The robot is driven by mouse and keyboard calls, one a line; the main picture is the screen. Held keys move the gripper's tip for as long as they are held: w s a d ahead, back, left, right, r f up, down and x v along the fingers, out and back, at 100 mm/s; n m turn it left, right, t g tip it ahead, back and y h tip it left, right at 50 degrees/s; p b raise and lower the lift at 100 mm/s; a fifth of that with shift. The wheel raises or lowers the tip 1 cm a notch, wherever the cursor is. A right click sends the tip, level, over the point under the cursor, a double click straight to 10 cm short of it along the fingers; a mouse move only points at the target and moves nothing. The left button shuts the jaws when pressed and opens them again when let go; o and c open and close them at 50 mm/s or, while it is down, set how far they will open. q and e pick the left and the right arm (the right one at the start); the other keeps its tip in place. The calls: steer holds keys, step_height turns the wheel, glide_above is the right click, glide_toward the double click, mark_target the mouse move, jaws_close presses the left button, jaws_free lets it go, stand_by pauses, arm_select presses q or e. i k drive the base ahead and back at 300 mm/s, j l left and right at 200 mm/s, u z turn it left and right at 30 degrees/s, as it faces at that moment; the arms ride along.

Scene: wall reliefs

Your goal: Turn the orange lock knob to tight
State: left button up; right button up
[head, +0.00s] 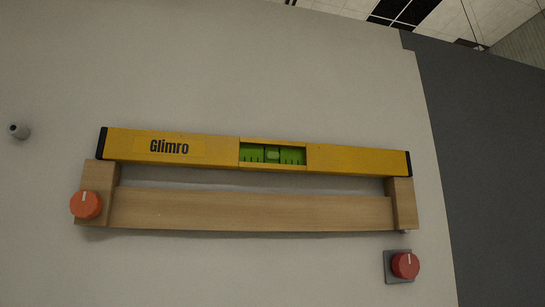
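The orange lock knob (86,205) is a round dial on the left end block of a wooden shelf (250,210) on the wall. A short pale mark on it points about straight up in the head view. No tight or loose labels can be made out beside it. Neither of my grippers shows in the head view, and nothing touches the knob.
A yellow spirit level (355,160) marked Glimro rests along the top of the shelf. A red knob (405,265) on a grey square plate sits below the shelf's right end. A small grey peg (19,131) sticks out at far left. The wall around is bare.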

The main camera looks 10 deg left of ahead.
mark_target(84, 203)
steer(key=u, duration=0.4)
steer(key=i+j+u, duration=0.1)
steer(key=u, duration=0.65)
steer(key=i+j, duration=0.05)
